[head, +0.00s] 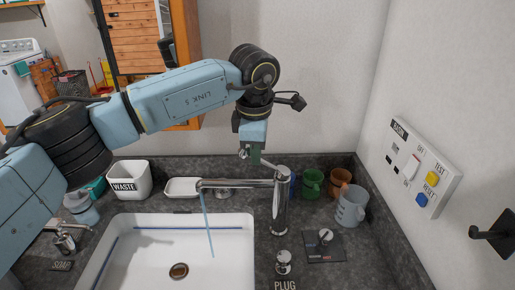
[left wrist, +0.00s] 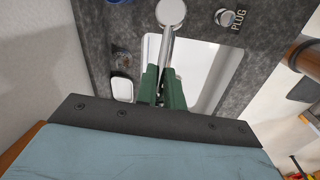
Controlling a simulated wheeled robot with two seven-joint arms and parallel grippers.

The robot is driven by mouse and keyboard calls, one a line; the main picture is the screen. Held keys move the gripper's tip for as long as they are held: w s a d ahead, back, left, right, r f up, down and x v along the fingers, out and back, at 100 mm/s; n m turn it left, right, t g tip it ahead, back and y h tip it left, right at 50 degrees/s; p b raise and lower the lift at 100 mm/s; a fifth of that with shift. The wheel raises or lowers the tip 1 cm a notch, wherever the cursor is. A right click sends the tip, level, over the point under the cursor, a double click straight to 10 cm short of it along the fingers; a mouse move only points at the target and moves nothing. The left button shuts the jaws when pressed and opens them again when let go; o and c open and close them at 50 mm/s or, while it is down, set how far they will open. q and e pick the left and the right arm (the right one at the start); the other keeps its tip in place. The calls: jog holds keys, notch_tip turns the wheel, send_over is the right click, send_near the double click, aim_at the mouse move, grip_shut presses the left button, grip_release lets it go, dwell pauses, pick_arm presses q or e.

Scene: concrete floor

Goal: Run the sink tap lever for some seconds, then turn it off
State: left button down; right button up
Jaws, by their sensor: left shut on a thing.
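The chrome tap (head: 280,205) stands at the right rim of the white sink (head: 140,262). A blue stream of water (head: 207,225) runs from its spout down into the basin. My left gripper (head: 252,157) reaches down from above, just behind and left of the tap's top. In the left wrist view the green fingers of my left gripper (left wrist: 163,90) are closed around the end of the tap lever (left wrist: 166,50), which runs up to the round tap top (left wrist: 171,12). The fingers hide the lever's end. My right gripper is not in view.
A waste bin (head: 130,180) and a white dish (head: 183,187) stand behind the sink. Green and orange mugs and a grey jug (head: 350,208) stand right of the tap. A plug knob (head: 283,262) is in front. A switch panel (head: 422,165) is on the right wall.

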pick_arm(q)
jog(key=c, duration=1.5)
grip_release()
jog(key=shift+w+a+r, duration=0.15)
jog(key=shift+a, duration=0.45)
jog(key=shift+d, duration=0.2)
jog(key=shift+r, duration=0.2)
jog(key=r, duration=0.4)
jog(key=s+r, duration=0.1)
jog(key=r, duration=0.3)
jog(key=s+r, duration=0.1)
jog(key=r, duration=0.3)
jog(key=shift+s+r+b, duration=0.1)
jog(key=shift+r+b, duration=0.25)
jog(key=shift+r, duration=0.05)
